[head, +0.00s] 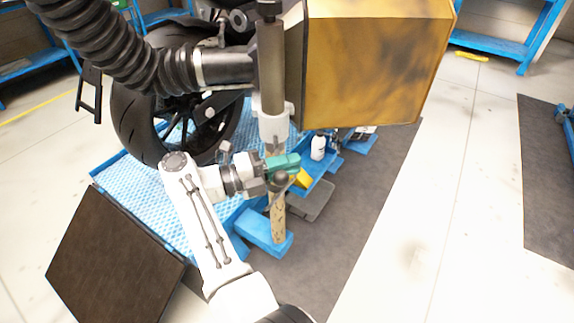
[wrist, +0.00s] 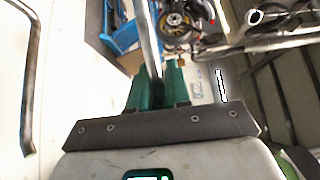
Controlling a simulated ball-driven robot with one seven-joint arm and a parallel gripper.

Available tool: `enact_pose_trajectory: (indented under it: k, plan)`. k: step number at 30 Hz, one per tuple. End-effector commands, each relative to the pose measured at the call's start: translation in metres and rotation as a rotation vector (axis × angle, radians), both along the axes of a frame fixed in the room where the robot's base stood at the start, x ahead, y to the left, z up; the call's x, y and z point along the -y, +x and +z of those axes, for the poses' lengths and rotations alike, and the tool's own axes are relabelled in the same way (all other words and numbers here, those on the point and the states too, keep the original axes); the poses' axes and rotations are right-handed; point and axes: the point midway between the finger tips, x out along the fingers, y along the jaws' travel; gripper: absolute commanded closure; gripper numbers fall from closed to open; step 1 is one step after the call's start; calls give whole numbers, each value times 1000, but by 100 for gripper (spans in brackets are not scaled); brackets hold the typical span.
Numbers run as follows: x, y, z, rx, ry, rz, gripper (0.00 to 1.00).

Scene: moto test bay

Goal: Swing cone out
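No plain cone shape stands out. A ribbed black hose (head: 115,50) with a metal clamp runs to a grey upright post (head: 272,70). A large, stained yellow-brown hood (head: 370,65) hangs beside the post; I cannot tell if this is the cone. My gripper (head: 283,163) has green fingers and is at the lower post, just above a dark round knob (head: 281,179). In the wrist view, a grey bar (wrist: 149,40) runs up from between the green fingers (wrist: 158,88). I cannot tell whether they are closed on it.
A motorcycle wheel (head: 140,125) stands on a blue textured platform (head: 135,185). A dark panel (head: 110,265) leans at front left. A white bottle (head: 318,147) and a blue tray sit behind my gripper. Blue benches line the back. Pale floor (head: 420,250) is clear at right.

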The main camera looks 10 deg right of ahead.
Motion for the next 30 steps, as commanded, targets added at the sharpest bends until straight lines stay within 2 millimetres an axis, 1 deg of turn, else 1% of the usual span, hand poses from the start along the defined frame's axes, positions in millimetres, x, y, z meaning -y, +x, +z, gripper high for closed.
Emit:
enact_pose_trajectory:
  k: [1,7,14,17,20,23,27,30]
  plan:
    - [-1,-3,-5,-8,3,-5,82]
    - [-1,-3,-4,-6,2,-5,62]
    - [-1,-2,-2,-2,2,-3,62]
    - [-5,-2,-2,-2,3,-2,62]
    - [-17,-2,-4,-2,3,0,62]
    - [-34,-4,-5,-2,3,0,62]
    - [-64,-7,-8,-3,4,1,62]
    - [-81,-9,-8,-4,4,0,62]
